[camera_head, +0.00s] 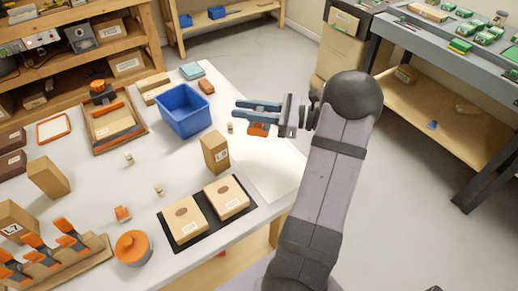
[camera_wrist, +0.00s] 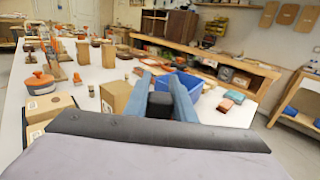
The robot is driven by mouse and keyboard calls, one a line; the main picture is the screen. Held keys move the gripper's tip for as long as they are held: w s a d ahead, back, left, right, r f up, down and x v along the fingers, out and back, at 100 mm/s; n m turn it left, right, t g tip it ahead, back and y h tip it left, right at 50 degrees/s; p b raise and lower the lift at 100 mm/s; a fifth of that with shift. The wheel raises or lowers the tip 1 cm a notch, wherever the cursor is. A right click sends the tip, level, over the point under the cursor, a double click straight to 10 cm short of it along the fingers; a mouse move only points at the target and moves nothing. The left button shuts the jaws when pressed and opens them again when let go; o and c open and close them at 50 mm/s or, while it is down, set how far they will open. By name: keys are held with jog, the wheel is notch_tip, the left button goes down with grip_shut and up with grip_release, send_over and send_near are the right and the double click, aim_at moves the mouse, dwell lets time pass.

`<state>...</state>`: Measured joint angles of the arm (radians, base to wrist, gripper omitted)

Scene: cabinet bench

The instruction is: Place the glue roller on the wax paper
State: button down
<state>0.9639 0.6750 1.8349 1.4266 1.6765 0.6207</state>
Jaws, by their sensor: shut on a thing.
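My gripper (camera_head: 237,108) reaches in from the right above the table's right end, its two blue fingers pointing left. It is shut on an orange and dark thing that I take to be the glue roller (camera_head: 258,130); the orange part hangs below the fingers. In the wrist view my gripper (camera_wrist: 161,84) has a dark block, part of the glue roller (camera_wrist: 160,104), between its fingers. A pale, bright sheet that looks like the wax paper (camera_head: 273,172) lies on the table below and in front of the gripper. Whether the roller touches anything is unclear.
A blue bin (camera_head: 184,112) stands left of the gripper. An upright cardboard box (camera_head: 215,153) stands at the sheet's left side. Two boxes lie on a black mat (camera_head: 183,238) at the front edge. A small pale cylinder (camera_head: 230,127) stands near the fingertips.

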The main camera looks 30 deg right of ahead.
jog(key=shift+f, duration=4.85)
jog(key=shift+f, duration=0.15)
jog(key=c, duration=1.5)
grip_release()
jog(key=shift+r, duration=0.2)
jog(key=b+v, duration=0.2)
jog(key=v, duration=1)
